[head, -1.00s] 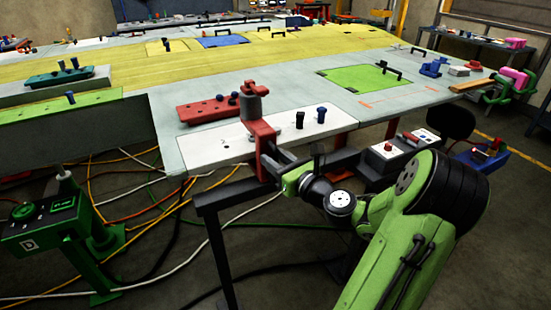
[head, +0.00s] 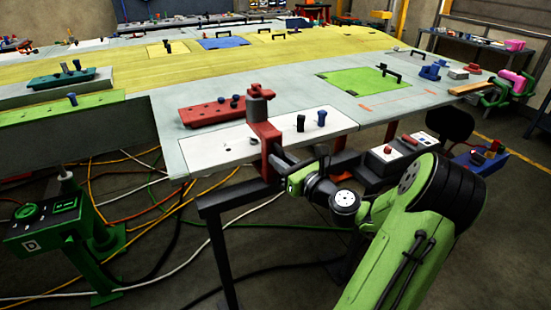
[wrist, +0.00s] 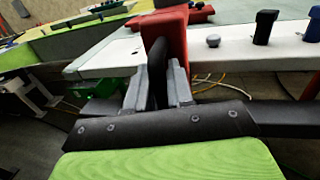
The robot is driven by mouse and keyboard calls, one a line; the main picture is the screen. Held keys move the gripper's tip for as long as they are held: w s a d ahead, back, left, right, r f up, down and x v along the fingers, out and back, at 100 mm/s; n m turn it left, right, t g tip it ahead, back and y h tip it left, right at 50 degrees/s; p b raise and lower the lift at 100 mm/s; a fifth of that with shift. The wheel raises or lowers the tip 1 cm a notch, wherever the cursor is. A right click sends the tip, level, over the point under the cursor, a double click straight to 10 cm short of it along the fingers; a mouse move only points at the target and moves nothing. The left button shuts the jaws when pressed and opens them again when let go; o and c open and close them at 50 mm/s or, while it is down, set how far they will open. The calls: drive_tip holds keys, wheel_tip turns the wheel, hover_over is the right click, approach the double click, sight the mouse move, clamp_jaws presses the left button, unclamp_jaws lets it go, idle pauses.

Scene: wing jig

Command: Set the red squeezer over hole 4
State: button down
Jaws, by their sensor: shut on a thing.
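The red squeezer (head: 266,140) is a red C-shaped tool with a grey cylinder and a red cap on top. My gripper (head: 279,167) is shut on it at the front edge of the white strip (head: 213,152). In the wrist view the grey fingers (wrist: 158,85) close around a dark part of the squeezer (wrist: 165,35). Its upper arm reaches over the strip in the head view. I cannot tell whether it touches the strip. The squeezer and my gripper hide part of the strip, and no hole number can be read.
A black pin (head: 301,123) and a blue pin (head: 322,119) stand on the strip to the right. A red block (head: 212,110) lies behind the squeezer. A green panel (head: 364,82) lies further right. Cables and a dark stand (head: 228,250) are below.

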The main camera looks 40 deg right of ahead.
drive_tip(key=s+d+p, duration=0.2)
drive_tip(key=d+p, duration=0.1)
drive_tip(key=d, duration=0.3)
drive_tip(key=shift+d+p, duration=0.2)
drive_tip(key=shift+p, duration=0.2)
drive_tip(key=c, duration=1.2)
unclamp_jaws()
drive_tip(key=shift+o, duration=0.2)
drive_tip(key=s+a+p, duration=0.1)
drive_tip(key=s, duration=1.4)
drive_tip(key=shift+s+a, duration=0.25)
drive_tip(key=shift+s, duration=0.1)
